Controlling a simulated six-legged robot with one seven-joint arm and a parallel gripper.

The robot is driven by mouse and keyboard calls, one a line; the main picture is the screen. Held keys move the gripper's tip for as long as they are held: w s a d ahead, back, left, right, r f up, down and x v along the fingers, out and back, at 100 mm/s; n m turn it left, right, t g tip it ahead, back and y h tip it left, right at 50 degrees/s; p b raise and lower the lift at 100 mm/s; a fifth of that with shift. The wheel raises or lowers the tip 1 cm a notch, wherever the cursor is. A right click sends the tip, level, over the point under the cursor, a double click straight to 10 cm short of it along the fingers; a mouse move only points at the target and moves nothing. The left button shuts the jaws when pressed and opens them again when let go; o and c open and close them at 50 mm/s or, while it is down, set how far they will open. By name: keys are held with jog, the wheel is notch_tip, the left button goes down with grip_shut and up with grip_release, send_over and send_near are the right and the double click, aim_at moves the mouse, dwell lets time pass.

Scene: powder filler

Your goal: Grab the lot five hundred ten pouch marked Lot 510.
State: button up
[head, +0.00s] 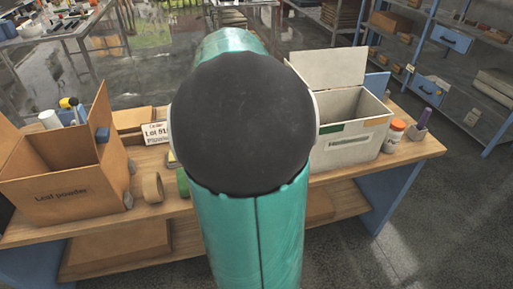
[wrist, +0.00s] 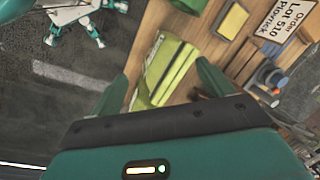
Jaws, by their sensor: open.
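A lime-green, pouch-like item (wrist: 163,66) lies on the wooden table in the wrist view. I cannot read a lot number on it. My gripper (wrist: 162,76) is open, with one finger on each side of the item in the picture; I cannot tell how far above it the fingers are. An order card (wrist: 284,22) reading "Lot 510" stands at the upper right of the wrist view. It also shows in the head view (head: 155,132), partly covered by my arm. My arm hides the gripper and the table's middle in the head view.
An open cardboard box (head: 65,185) marked "Leaf powder" stands left, beside a tape roll (head: 152,189). A grey open box (head: 350,145) stands right, with an orange-labelled jar (head: 391,136) near it. A yellow pad (wrist: 232,20) lies near the card.

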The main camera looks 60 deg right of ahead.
jog(key=s+d+f+m, duration=0.1)
jog(key=s+d+m, duration=0.1)
jog(key=d, duration=0.3)
jog(key=s+d+f+m+g, duration=0.1)
jog(key=s+d+m, duration=0.2)
jog(key=d, duration=0.1)
jog(key=s+d+f+m+g, duration=0.1)
jog(key=s+d+f+m, duration=0.1)
jog(key=d, duration=0.3)
jog(key=shift+s+d, duration=0.35)
jog(key=shift+s, duration=0.2)
jog(key=shift+s+d+f+m, duration=0.15)
jog(key=shift+f+m, duration=0.15)
jog(key=shift+f, duration=0.45)
jog(key=f, duration=0.5)
jog(key=shift+s+d, duration=0.15)
jog(key=shift+d, duration=0.25)
jog(key=shift+f, duration=0.4)
jog(key=shift+f, duration=0.25)
jog(key=shift+c, duration=0.4)
jog(key=c, duration=1.4)
jog(key=shift+c, duration=0.6)
jog(key=shift+r, duration=0.15)
